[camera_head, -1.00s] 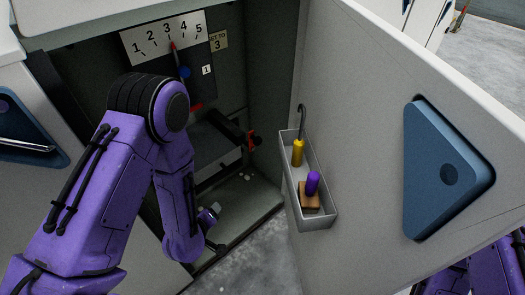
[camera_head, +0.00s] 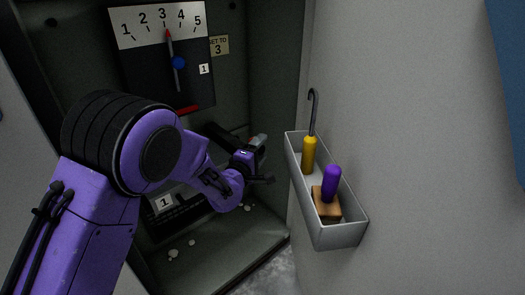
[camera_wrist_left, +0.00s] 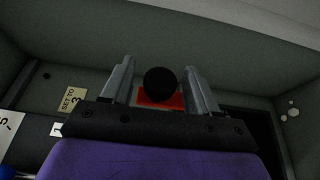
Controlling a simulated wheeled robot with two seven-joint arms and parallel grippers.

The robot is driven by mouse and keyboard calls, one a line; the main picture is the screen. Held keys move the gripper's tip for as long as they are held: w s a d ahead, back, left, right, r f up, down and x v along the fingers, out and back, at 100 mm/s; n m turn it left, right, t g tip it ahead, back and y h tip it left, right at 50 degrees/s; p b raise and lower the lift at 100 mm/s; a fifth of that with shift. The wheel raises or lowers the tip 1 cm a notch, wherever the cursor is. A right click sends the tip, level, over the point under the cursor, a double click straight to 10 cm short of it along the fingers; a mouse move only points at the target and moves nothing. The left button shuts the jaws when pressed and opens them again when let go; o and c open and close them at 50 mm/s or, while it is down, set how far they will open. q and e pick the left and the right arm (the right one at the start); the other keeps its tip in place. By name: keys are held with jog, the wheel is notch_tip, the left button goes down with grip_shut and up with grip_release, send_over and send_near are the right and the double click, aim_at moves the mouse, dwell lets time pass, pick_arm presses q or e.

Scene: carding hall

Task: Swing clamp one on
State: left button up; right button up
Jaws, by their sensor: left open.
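My left gripper (camera_head: 261,158) is inside the open cabinet, low and right of the dial panel. In the left wrist view its two fingers (camera_wrist_left: 161,78) are apart, with a round black knob (camera_wrist_left: 160,84) between them. A red piece (camera_wrist_left: 160,98) shows just behind the knob. I take these for the clamp's handle; contact cannot be told. In the head view my arm and gripper hide most of the clamp. A plate marked 1 (camera_head: 163,203) shows low in the cabinet. My right gripper is out of view.
The dial panel (camera_head: 165,65) has its pointer at 3, near a "SET TO 3" tag (camera_head: 219,46). The open door (camera_head: 410,150) stands at the right. Its tray (camera_head: 338,236) holds a yellow-handled hook (camera_head: 309,155) and a purple-handled wooden block (camera_head: 330,187).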

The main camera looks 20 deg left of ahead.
pick_arm(q)
jog(key=shift+w+d, duration=0.15)
jog(key=shift+w, duration=0.8)
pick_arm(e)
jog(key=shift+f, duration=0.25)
pick_arm(q)
grip_shut()
jog(key=shift+s+a+f+n+t+b, duration=0.25)
jog(key=shift+t+b, duration=0.25)
jog(key=shift+b, duration=0.55)
jog(key=s+n+t+b, duration=0.1)
jog(key=b, duration=0.2)
jog(key=a+n+t+b, duration=0.1)
jog(key=t+b, duration=0.1)
jog(key=shift+s+f+b, duration=0.1)
jog(key=shift+s+b, duration=0.25)
jog(key=shift+b, duration=0.05)
jog(key=shift+s+a+r+n+t+y+b, duration=0.1)
jog(key=shift+s+a+n+t+y+b, duration=0.2)
jog(key=shift+t+b, duration=0.55)
jog(key=shift+s+r+n+t+y+b, duration=0.1)
jog(key=shift+s+n+t+b, duration=0.25)
jog(key=shift+b, duration=0.75)
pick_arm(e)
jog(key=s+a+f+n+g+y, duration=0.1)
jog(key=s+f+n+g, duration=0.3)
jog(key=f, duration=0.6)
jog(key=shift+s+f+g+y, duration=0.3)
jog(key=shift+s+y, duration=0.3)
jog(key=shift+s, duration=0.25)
